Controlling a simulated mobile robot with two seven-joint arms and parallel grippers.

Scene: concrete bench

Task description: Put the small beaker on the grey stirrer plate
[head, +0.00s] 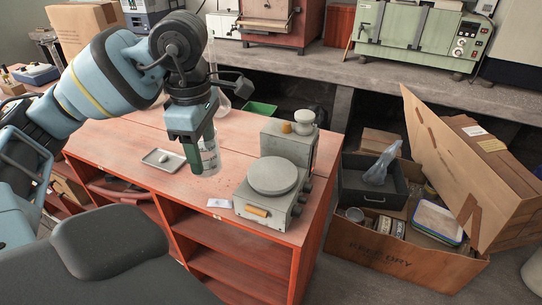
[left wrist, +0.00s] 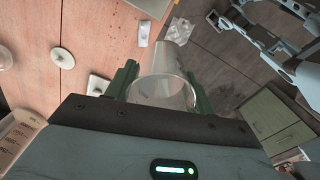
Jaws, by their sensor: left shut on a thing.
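The small clear glass beaker (head: 210,158) is between the green fingers of my left gripper (head: 200,150), which is shut on it. It hangs above the red bench, left of the stirrer. In the left wrist view the beaker (left wrist: 165,88) shows between the fingers of the left gripper (left wrist: 160,82). The grey stirrer plate (head: 272,175) is a round disc on a grey box with knobs, near the bench's right end. Its top is bare. The beaker is apart from it. My right gripper is not in view.
A small tray (head: 162,159) and a white card (head: 219,203) lie on the red bench. A grey device with a brown knob (head: 287,127) stands right behind the plate. A glass flask (head: 222,106) stands behind my gripper. Cardboard boxes (head: 385,250) stand on the floor at right.

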